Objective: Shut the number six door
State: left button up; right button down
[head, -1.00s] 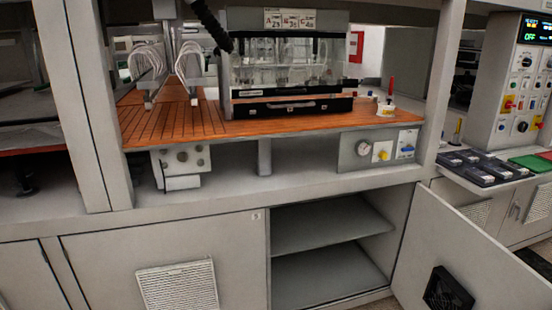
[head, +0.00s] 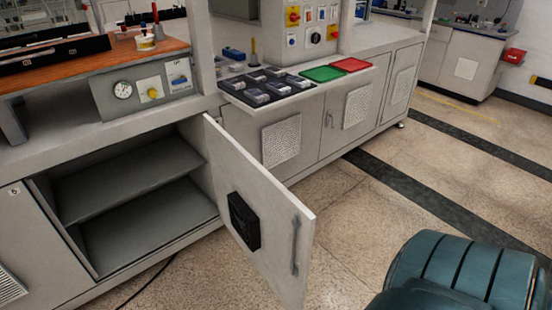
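One cabinet door (head: 268,220) under the bench stands wide open, hinged at its left edge and swung out over the floor. I see its face with a black box (head: 244,221) and a vertical bar handle (head: 295,246) near its free edge. No number is readable on it. The open cabinet (head: 130,190) behind it shows grey shelves and looks empty. The door to its left (head: 30,245) is shut and carries a label 5. Neither of my grippers is in view.
A teal ribbed rounded shape (head: 455,270), like a padded seat, stands at the lower right, near the open door. Speckled floor (head: 350,225) lies free between them. Shut cabinets (head: 345,110) continue beyond. Black trays (head: 268,85) and green and red trays sit on the counter.

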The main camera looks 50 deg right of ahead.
aim_at(258, 210)
jog(key=k+l, duration=0.1)
jog(key=l, duration=0.3)
jog(key=l+u, duration=0.1)
jog(key=l, duration=0.25)
jog(key=k+l, duration=0.15)
jog(key=l, duration=0.25)
jog(key=k+l, duration=0.1)
jog(key=l, duration=0.3)
jog(key=k+l+u, duration=0.1)
jog(key=l, duration=0.25)
jog(key=i+l, duration=0.1)
jog(key=l, duration=0.25)
jog(key=i+l, duration=0.1)
jog(key=l, duration=0.3)
jog(key=i+l+u, duration=0.1)
jog(key=l, duration=0.25)
jog(key=i+l, duration=0.3)
jog(key=l, duration=0.1)
